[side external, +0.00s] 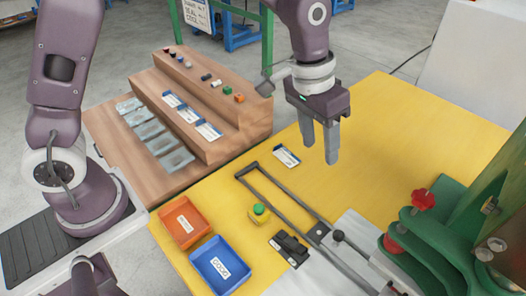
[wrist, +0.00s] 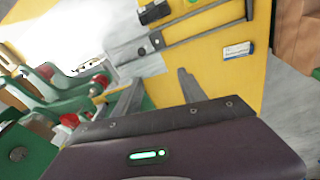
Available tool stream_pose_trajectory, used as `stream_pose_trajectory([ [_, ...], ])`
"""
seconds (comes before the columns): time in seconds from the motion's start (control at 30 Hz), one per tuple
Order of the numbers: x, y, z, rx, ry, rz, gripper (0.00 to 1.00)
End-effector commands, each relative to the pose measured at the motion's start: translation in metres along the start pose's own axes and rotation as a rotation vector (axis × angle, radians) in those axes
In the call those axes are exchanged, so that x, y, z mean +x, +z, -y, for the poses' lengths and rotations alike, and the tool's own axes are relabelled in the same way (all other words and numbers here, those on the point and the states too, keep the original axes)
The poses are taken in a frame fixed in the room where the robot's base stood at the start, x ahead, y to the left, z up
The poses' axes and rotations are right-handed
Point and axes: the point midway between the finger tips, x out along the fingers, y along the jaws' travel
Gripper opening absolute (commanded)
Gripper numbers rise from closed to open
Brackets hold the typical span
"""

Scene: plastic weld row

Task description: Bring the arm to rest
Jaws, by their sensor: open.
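My gripper (side external: 321,148) hangs above the yellow table (side external: 380,120), pointing down. Its two grey fingers are apart with nothing between them. In the wrist view my gripper (wrist: 160,88) shows its two fingers spread, the table below them. My arm comes down from the top of the side view.
A green machine (side external: 440,235) with red knobs stands at the right. A dark rail frame (side external: 285,195), a green button (side external: 259,210), an orange tray (side external: 183,222) and a blue tray (side external: 220,266) are on the table. A wooden stepped rack (side external: 200,105) stands at the left. The table's far right is clear.

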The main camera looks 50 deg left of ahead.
Motion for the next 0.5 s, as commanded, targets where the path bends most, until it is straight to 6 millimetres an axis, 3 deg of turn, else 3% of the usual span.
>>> stream_pose_trajectory([
  [0.03, -0.041, 0.014, 0.016, -0.010, -0.019, -0.049, 0.49],
  [0.1, -0.088, 0.043, 0.037, -0.027, -0.050, -0.106, 0.49],
  [0.2, -0.138, 0.098, 0.063, -0.057, -0.095, -0.186, 0.49],
  [0.3, -0.163, 0.155, 0.081, -0.090, -0.134, -0.255, 0.49],
  [0.4, -0.169, 0.198, 0.090, -0.115, -0.164, -0.306, 0.49],
  [0.5, -0.166, 0.224, 0.095, -0.131, -0.180, -0.333, 0.49],
])
